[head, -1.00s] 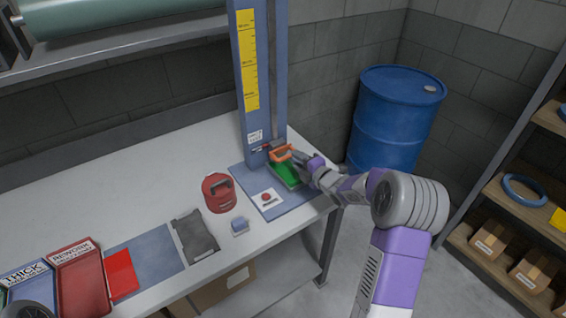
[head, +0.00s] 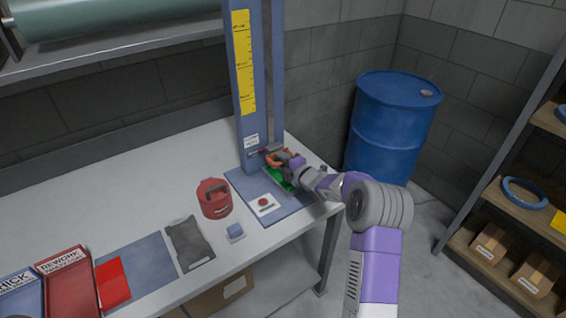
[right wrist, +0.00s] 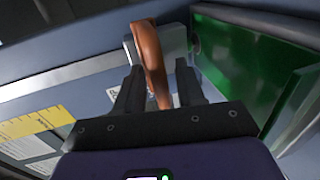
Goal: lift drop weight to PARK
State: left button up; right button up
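The drop tower (head: 247,90) is a tall blue column with a yellow scale (head: 243,62) at the table's back right; its lettering is too small to read. The drop weight's orange handle (head: 275,157) is low at the tower's foot, above a green block (head: 278,179). My right gripper (head: 284,161) is at the handle. In the right wrist view the orange handle (right wrist: 149,58) passes between the two dark fingers of my right gripper (right wrist: 158,75), with a gap beside the right finger. The grey weight body (right wrist: 173,42) is partly hidden. My left gripper is not in view.
A white card with a red dot (head: 263,205) lies before the tower. A blue barrel (head: 391,125) stands behind my right arm.

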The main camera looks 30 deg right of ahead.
grip_shut()
notch_tip(320, 180, up, 22)
jog(key=p, duration=1.2)
jog(key=shift+f, duration=0.2)
grip_release()
jog(key=shift+f, duration=0.1)
